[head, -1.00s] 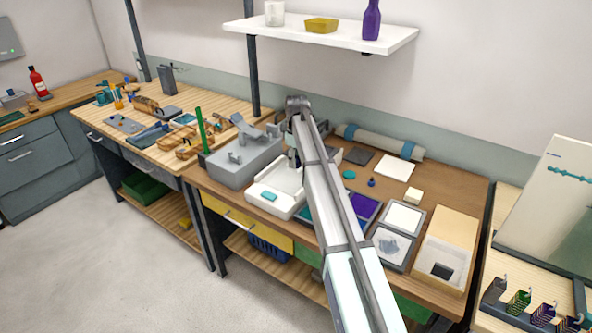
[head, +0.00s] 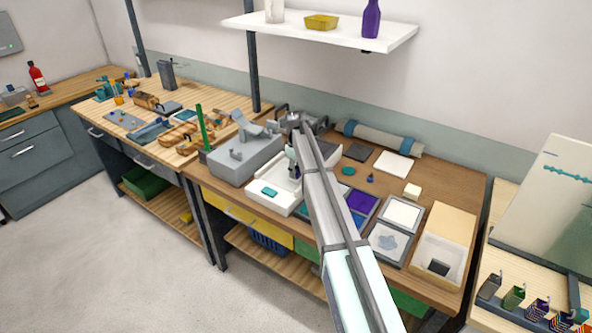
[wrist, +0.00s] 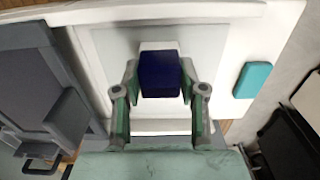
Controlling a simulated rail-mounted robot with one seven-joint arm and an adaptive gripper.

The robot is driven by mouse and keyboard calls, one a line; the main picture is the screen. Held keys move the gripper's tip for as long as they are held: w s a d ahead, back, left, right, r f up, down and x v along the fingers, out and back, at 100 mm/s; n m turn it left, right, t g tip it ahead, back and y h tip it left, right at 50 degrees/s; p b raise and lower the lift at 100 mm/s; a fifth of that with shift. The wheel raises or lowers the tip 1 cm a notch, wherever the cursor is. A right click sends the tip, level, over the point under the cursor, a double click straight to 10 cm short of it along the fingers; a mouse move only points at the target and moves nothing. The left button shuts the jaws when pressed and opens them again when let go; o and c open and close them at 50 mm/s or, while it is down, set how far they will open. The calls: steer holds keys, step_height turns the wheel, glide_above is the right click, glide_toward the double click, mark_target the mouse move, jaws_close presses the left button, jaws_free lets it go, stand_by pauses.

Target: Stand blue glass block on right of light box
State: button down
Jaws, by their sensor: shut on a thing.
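The light box (head: 259,202) is a low white box with a raised rim, left of my arm on the middle bench. In the wrist view, its pale panel (wrist: 105,45) lies below my gripper. My gripper (wrist: 160,82) is shut on the dark blue glass block (wrist: 160,75), with one finger at each side. The block is over the panel; I cannot tell whether it touches. In the head view, my gripper (head: 293,170) is small and partly hidden by my arm. A teal block (head: 270,193) lies on the light box's front part; it also shows in the wrist view (wrist: 253,80).
A grey machine (head: 235,163) stands directly left of the light box. Purple and blue glass sheets (head: 362,201) lie to its right, partly behind my arm. Further right are framed trays (head: 390,240) and a wooden box (head: 446,235). A rolled mat (head: 380,137) lies at the back.

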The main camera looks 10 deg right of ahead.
mark_target(296, 169)
steer(key=c, duration=0.7)
jaws_free()
steer(key=shift+o, duration=0.2)
step_height(296, 169, up, 12)
steer(key=b, duration=0.3)
steer(key=shift+r, duration=0.1)
